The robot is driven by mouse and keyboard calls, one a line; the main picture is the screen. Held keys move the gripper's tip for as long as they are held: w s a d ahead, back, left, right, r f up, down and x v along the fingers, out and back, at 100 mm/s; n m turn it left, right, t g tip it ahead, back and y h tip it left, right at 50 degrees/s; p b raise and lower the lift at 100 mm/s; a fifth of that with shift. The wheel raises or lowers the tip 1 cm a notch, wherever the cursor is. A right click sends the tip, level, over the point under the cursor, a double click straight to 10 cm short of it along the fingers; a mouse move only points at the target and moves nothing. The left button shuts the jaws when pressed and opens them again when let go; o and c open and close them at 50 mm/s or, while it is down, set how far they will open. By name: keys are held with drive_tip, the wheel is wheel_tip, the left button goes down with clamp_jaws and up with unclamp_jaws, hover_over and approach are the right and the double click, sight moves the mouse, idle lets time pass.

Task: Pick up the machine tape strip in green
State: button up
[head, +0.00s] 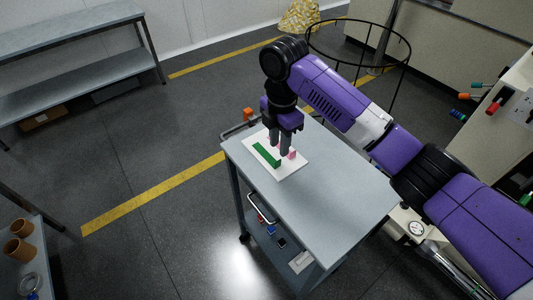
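A green strip (264,154) lies on a white sheet (289,173) at the far left end of a grey cart top (325,190). My gripper (280,150) points down over the sheet, just right of the green strip. Its dark fingers look slightly apart, but I cannot tell the gap between them or whether they touch anything. A small pink block (292,154) sits on the sheet right beside the fingers. The fingers hide part of the sheet behind them.
An orange block (248,114) is by the cart's far left edge. Small items lie on the cart's lower shelf (301,262). A black wire ring stand (398,80) rises behind my arm. The near part of the cart top is clear.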

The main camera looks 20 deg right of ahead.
sight(278, 161)
drive_tip(key=shift+w+d+f+p, duration=0.1)
drive_tip(key=shift+f+p, duration=0.2)
drive_tip(key=shift+f, duration=1)
drive_tip(key=shift+w+a+f+p, duration=0.1)
drive_tip(key=shift+f+p, duration=0.15)
drive_tip(key=shift+f, duration=1.1)
drive_tip(key=shift+w+d+f+p, duration=0.1)
drive_tip(key=shift+f+p, duration=0.2)
drive_tip(key=shift+f, duration=1)
drive_tip(key=shift+c, duration=0.4)
clamp_jaws()
